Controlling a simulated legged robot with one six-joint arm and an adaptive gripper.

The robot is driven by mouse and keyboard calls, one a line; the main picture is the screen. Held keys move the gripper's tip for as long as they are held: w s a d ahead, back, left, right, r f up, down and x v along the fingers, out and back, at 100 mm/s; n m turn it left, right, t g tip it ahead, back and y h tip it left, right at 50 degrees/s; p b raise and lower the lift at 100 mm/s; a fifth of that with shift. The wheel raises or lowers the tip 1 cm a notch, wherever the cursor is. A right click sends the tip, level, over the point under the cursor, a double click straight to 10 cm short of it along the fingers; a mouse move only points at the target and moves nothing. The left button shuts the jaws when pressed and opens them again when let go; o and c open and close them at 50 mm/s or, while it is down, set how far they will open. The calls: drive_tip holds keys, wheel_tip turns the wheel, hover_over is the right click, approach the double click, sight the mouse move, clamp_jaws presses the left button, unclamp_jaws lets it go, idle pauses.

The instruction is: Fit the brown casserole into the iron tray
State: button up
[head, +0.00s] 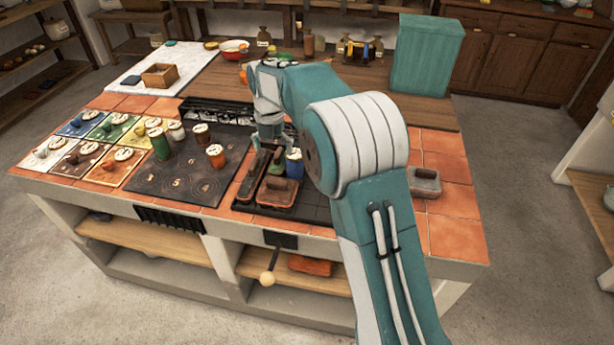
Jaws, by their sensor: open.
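A brown casserole (277,192), rectangular with a dark raised part on top, sits at the front of the dark iron tray (312,205). The tray lies on the island's tiled top. A longer dark dish (252,177) stands close to the casserole's left, and a blue cup with a pale top (294,163) stands behind it at the right. My gripper (271,142) points down above and behind the casserole, with its fingers apart and nothing visible between them. My arm hides part of the tray's right side. I cannot tell how the casserole sits against the tray's edges.
A dark hob plate (188,170) with several cups is left of the tray. Several coloured cards (90,153) lie farther left. A grey lidded dish (425,181) stands on the right tiles. A tall teal box (428,55) stands behind. The front-right tiles are clear.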

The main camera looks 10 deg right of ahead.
drive_tip(key=s+d+r+m+t, duration=0.2)
drive_tip(key=s+d+r+m, duration=0.2)
drive_tip(key=s+r+m, duration=0.4)
drive_tip(key=s+d+r+m+t, duration=0.1)
drive_tip(key=s+d+r+m, duration=0.35)
drive_tip(key=s+m, duration=0.4)
drive_tip(key=s+d+f+m+t, duration=0.1)
drive_tip(key=s+m, duration=0.6)
drive_tip(key=s, duration=0.2)
drive_tip(key=s+d+f+m+t, duration=0.1)
drive_tip(key=s+d+m, duration=0.1)
drive_tip(key=s+m, duration=0.6)
drive_tip(key=shift+s+d+t, duration=0.3)
drive_tip(key=shift+s, duration=0.45)
drive_tip(key=shift+d, duration=0.15)
